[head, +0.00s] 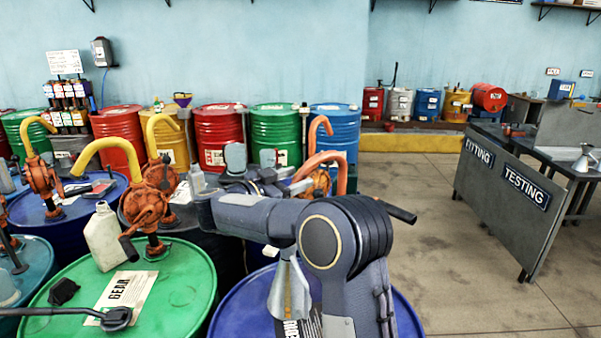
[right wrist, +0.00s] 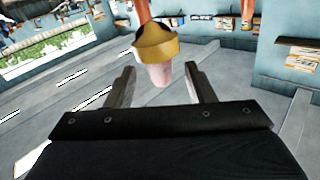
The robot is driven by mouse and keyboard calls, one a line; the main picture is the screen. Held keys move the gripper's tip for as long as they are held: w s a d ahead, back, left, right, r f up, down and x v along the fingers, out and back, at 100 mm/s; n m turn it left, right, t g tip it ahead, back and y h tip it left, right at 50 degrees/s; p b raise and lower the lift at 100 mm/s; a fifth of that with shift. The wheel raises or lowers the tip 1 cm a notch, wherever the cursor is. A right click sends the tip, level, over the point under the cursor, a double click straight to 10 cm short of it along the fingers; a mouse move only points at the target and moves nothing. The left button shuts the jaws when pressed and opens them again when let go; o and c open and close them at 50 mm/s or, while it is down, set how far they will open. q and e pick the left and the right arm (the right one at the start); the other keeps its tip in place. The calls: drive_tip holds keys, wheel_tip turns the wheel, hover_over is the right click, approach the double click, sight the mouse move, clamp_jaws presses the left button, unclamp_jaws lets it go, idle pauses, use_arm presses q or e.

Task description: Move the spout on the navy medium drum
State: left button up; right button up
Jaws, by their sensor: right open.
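My right gripper (head: 252,157) is open, seen past my arm in the middle of the head view. Just right of it is a thick orange spout (head: 325,160) on an orange pump, partly hidden by my arm. In the right wrist view, my open fingers (right wrist: 160,72) stand either side of a pinkish tip with a yellow collar (right wrist: 157,45), at the end of an orange pipe. I cannot tell whether they touch it. A navy drum (head: 235,310) is at the bottom centre, largely behind my arm. I cannot tell which drum the orange spout belongs to. My left gripper does not show.
A green gear drum (head: 180,290) with a pale bottle (head: 104,238) and a yellow-spouted pump (head: 150,210) is at left. A metal funnel (head: 288,290) stands on the navy drum. Several drums line the back wall. Open floor (head: 430,230) lies right, before a testing bench (head: 515,200).

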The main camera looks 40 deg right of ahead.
drive_tip(key=shift+d, duration=1.35)
drive_tip(key=shift+w, duration=0.1)
clamp_jaws()
